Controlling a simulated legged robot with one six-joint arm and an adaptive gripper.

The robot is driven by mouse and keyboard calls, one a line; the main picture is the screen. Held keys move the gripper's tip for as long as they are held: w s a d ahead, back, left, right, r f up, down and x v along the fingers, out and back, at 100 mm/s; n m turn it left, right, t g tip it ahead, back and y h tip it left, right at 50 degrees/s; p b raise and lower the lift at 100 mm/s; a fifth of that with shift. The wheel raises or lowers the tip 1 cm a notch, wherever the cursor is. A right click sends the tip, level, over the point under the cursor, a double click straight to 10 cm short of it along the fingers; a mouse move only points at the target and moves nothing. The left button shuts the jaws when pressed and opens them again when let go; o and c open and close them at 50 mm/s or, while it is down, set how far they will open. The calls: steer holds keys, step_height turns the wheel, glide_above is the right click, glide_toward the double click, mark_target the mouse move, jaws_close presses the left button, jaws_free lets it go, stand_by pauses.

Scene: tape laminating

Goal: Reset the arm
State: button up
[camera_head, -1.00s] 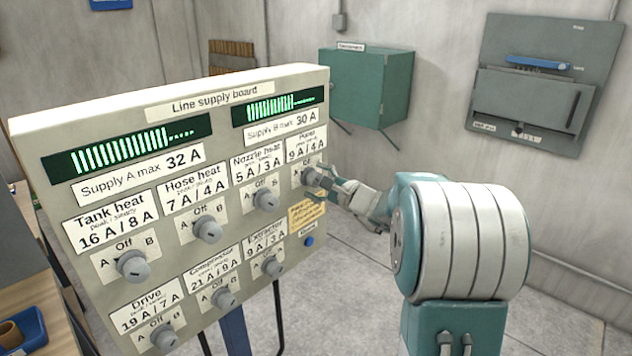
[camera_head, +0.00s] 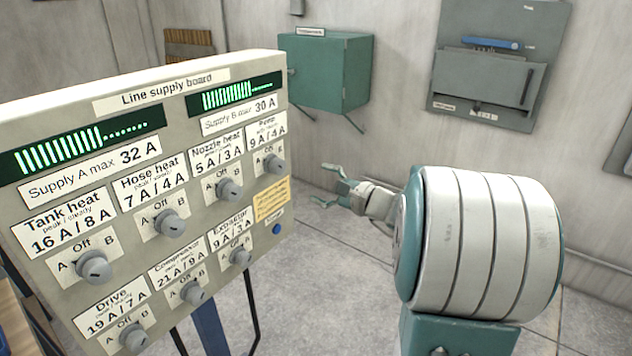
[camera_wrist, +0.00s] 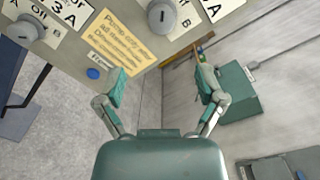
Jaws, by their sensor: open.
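My gripper (camera_head: 332,187) is open and empty, to the right of the line supply board (camera_head: 160,88) and apart from it. In the wrist view my gripper (camera_wrist: 160,85) has its two fingers spread wide, with nothing between them. The board carries several grey knobs, among them the Pump knob (camera_head: 273,163), which stands closest to my gripper. It also shows in the wrist view (camera_wrist: 161,16). Two green bar displays are lit above the knobs; the Supply A display (camera_head: 80,142) is the larger one.
A green cabinet (camera_head: 328,75) hangs on the back wall behind my gripper. A grey wall panel with a blue handle (camera_head: 490,43) is at the upper right. A yellow note (camera_head: 271,201) and a blue button (camera_head: 277,229) sit on the board's right edge. The floor below my gripper is clear.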

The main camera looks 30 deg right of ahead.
stand_by(0.3)
steer(key=s+a+f+n+g+y, duration=0.1)
steer(key=s+a+n+g, duration=0.35)
steer(key=a, duration=0.55)
steer(key=s+a+f+n+g+y, duration=0.1)
steer(key=s+a+n+g, duration=0.35)
steer(key=a, duration=0.55)
steer(key=s+a+f+n+g+h, duration=0.1)
steer(key=s+f+n+g+h, duration=0.1)
steer(key=s+n+h, duration=0.6)
steer(key=shift+s+a+f+n, duration=0.25)
steer(key=shift+s+f+n, duration=0.3)
steer(key=shift+s+n, duration=1.9)
steer(key=shift+s+m, duration=0.45)
